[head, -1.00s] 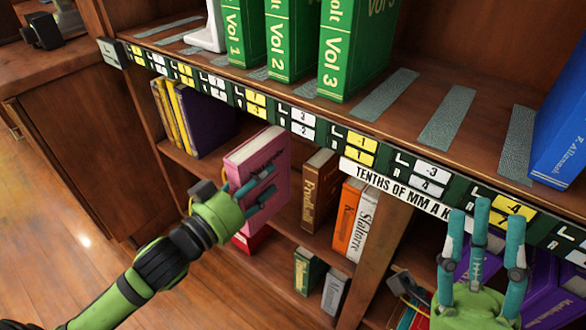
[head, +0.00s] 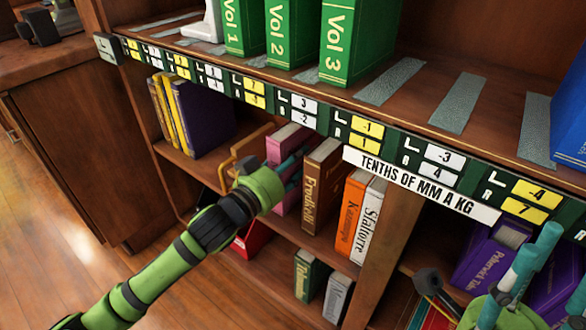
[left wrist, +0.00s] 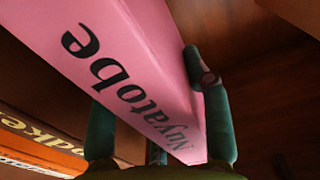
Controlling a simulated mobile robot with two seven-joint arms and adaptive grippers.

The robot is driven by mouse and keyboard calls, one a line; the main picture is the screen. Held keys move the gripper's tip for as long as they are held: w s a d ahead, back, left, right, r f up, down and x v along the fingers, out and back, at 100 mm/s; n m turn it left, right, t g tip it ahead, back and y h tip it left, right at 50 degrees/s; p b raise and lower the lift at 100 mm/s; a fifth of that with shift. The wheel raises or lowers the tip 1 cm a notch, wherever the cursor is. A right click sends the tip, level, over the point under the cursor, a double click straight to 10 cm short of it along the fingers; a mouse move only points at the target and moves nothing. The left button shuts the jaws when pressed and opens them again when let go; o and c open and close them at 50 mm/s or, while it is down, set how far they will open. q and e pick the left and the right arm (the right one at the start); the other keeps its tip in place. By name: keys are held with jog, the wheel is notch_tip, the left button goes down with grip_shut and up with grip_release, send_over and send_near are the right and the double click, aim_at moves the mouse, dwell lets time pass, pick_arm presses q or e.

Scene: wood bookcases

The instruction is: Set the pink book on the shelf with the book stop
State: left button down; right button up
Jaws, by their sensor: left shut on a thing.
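The pink book (head: 287,136) is upright on the middle shelf level, under the labelled shelf edge, just left of a brown book (head: 322,185). My left gripper (head: 284,178) is shut on it, and its fingers hide part of the spine. In the left wrist view the pink book (left wrist: 135,65) fills the middle, between the fingers. Whether its base touches the shelf is hidden. My right gripper (head: 550,275) is at the lower right, fingers apart, empty.
Yellow and purple books (head: 203,115) stand left on the same shelf. Orange (head: 352,205) and white (head: 370,215) books stand right of the brown one. The labelled edge (head: 300,108) overhangs close above. A red item (head: 250,238) and several books lie lower.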

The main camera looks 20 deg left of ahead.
pick_arm(q)
jog(key=shift+r, duration=0.1)
jog(key=c, duration=1)
grip_release()
jog(key=shift+f, duration=0.3)
jog(key=o, duration=0.4)
jog(key=shift+s, duration=0.1)
jog(key=shift+r, duration=0.15)
